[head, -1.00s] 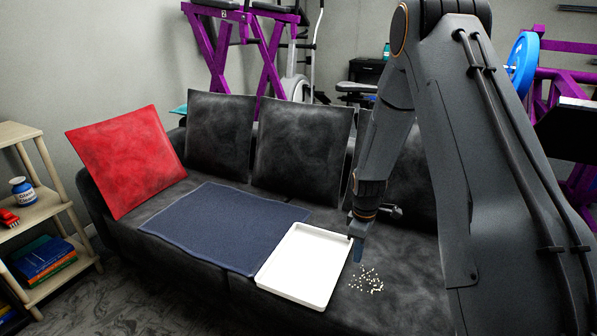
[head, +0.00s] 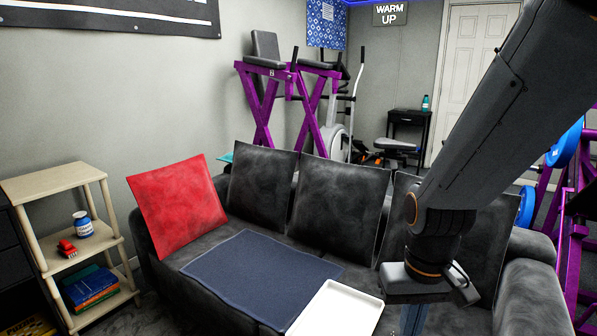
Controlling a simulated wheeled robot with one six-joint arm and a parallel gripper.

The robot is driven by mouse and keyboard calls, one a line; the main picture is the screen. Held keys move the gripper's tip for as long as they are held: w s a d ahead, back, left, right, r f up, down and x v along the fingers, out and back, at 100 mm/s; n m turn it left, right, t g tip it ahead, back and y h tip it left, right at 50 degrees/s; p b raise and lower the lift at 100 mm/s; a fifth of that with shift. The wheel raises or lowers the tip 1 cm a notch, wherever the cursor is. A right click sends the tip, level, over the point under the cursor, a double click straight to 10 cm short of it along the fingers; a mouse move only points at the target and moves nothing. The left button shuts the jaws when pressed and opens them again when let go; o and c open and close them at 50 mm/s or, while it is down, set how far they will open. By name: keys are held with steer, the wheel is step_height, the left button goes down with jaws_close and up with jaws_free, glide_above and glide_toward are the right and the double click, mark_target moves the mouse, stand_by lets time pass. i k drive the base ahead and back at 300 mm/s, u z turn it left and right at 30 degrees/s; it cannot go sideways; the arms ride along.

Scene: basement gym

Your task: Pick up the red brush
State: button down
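The red brush (head: 66,248) is a small red object on the middle shelf of the light wooden shelf unit at the far left of the head view. It lies just left of a white and blue jar. My gripper (head: 413,318) is at the bottom right of the head view, over the couch and right of the white tray. It is far from the brush. Its fingertips run toward the bottom edge, and I cannot see whether they are open or shut.
The shelf unit (head: 62,183) holds the jar (head: 83,225) and several books (head: 90,287). The dark couch (head: 168,262) carries a red cushion (head: 178,207), a blue mat (head: 255,270) and a white tray (head: 340,312). Purple gym machines (head: 265,110) stand behind it.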

mark_target(66, 248)
steer(key=u, duration=1.7)
